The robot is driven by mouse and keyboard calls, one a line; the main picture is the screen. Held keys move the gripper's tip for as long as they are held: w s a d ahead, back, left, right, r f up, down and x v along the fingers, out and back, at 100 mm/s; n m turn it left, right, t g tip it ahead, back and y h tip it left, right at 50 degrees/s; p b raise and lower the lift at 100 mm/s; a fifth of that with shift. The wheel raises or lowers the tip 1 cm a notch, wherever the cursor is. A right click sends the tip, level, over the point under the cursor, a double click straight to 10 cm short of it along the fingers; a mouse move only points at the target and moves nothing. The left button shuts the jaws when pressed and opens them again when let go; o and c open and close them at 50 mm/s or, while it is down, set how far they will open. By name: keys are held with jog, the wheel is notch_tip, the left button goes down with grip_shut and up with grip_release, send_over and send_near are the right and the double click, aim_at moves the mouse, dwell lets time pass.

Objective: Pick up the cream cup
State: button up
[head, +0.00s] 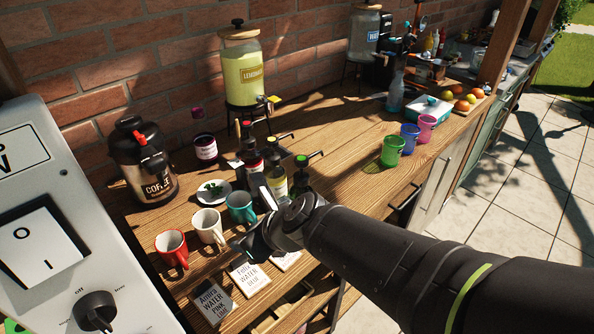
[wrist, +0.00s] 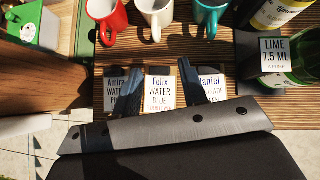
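The cream cup (head: 207,226) stands upright on the wooden table, between a red cup (head: 171,247) and a teal cup (head: 240,208). In the wrist view the cream cup (wrist: 156,14) shows at the top centre, cut off by the edge, with its handle toward me. My gripper (wrist: 161,68) is open and empty, its two fingers apart over the name cards. The cream cup lies ahead of the gap between the fingers and is not touched. In the head view my gripper is right of the cream cup and partly hidden by its own wrist.
Name cards (head: 213,302) lie in front of the cups. Several syrup bottles (head: 277,187), a small plate (head: 213,192) and a coffee jug (head: 145,165) stand behind. A white switch box (head: 75,200) is at left. Green, blue and pink cups (head: 393,151) stand farther right.

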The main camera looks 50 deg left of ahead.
aim_at(223, 241)
jog(key=shift+x, duration=6.6)
jog(key=shift+s, duration=0.1)
grip_shut()
